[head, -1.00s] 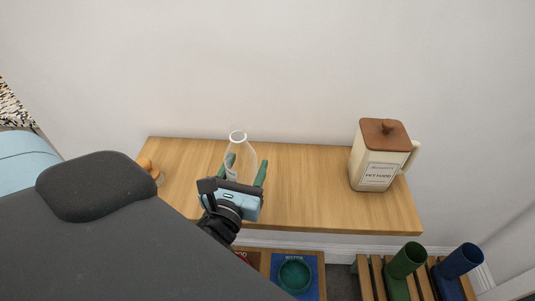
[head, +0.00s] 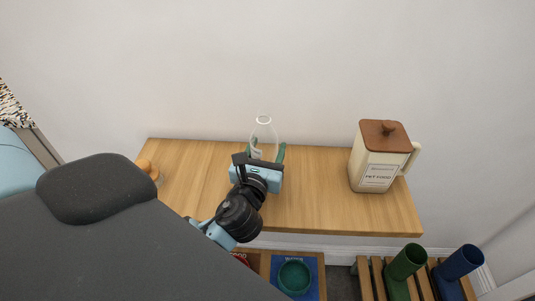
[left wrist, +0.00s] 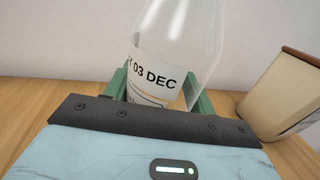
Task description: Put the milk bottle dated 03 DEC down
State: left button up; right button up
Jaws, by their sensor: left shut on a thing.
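The milk bottle (head: 264,133) is clear glass with a white rim, and it is above or on the wooden shelf top near its back edge. In the left wrist view the bottle (left wrist: 184,40) carries a white label reading 03 DEC and looks slightly tilted. My left gripper (head: 265,151) has its green fingers on either side of the bottle and is shut on it. The bottle's base is hidden behind my gripper, so I cannot tell whether it touches the wood. My right gripper is not in view.
The wooden top (head: 320,205) is clear between the bottle and a cream pet food jug (head: 378,165) at the right. A small orange-brown object (head: 147,168) is at the left end. Below are a green bowl (head: 295,276) and green and blue boots (head: 406,261).

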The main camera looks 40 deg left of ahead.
pick_arm(q)
jog(key=shift+f, duration=0.85)
jog(key=o, duration=1.5)
